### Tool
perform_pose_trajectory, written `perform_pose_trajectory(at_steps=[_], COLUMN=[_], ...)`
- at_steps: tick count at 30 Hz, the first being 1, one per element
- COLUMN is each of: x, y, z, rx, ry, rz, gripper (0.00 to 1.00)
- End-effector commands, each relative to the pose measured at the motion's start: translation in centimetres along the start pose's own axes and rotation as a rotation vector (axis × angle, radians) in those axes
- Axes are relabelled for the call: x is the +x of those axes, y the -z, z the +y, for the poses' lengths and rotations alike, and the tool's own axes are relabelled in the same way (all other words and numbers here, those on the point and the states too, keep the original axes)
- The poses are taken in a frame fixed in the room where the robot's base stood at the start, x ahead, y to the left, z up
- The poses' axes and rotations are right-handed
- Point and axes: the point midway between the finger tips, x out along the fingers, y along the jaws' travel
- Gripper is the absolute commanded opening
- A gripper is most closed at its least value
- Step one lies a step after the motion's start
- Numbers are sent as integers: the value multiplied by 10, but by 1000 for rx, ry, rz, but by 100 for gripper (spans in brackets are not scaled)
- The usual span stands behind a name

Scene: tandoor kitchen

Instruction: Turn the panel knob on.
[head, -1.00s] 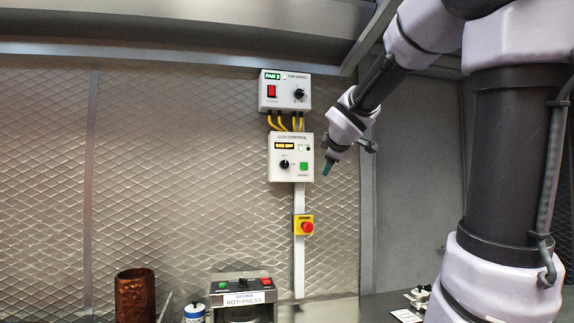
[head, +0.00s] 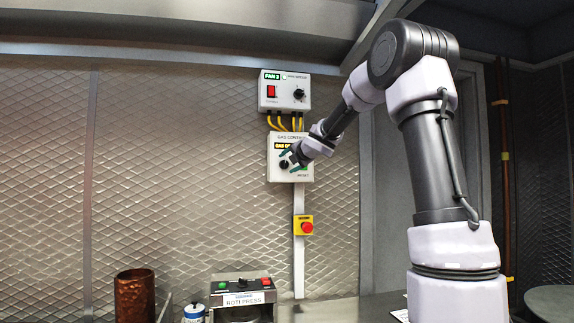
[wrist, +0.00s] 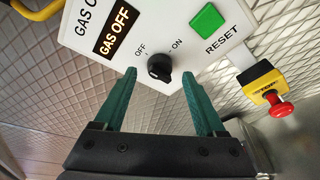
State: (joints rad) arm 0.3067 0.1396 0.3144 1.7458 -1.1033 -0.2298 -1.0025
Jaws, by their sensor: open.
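The gas control panel (head: 277,178) is a white box on the wall, with its black knob (wrist: 159,68) between the OFF and ON marks. The knob's pointer seems turned towards the OFF side. The panel display (wrist: 115,30) reads GAS OFF. In the head view the knob (head: 284,165) is partly behind my fingers. My gripper (head: 291,157) is in front of the panel. In the wrist view my gripper (wrist: 159,75) has its two green fingers spread apart, with the knob beyond and between the tips. Nothing is held, and I cannot tell that either finger touches the knob.
A green reset button (wrist: 207,21) is right of the knob. A red emergency stop (head: 307,227) is below the panel. The fan box (head: 285,91) is above, joined by yellow cables. A roti press (head: 243,300) and copper vessel (head: 135,295) stand below.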

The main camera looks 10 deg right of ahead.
Motion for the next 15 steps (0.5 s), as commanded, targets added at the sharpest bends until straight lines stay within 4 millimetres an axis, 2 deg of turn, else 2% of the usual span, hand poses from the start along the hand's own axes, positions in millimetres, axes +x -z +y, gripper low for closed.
perform_pose_trajectory(at_steps=[4,14,15], x=[14,17,17], y=[0,0,0], z=[0,0,0], rx=[2,0,0], ry=[0,0,0], rz=[0,-1,-1], gripper=[73,73,61])
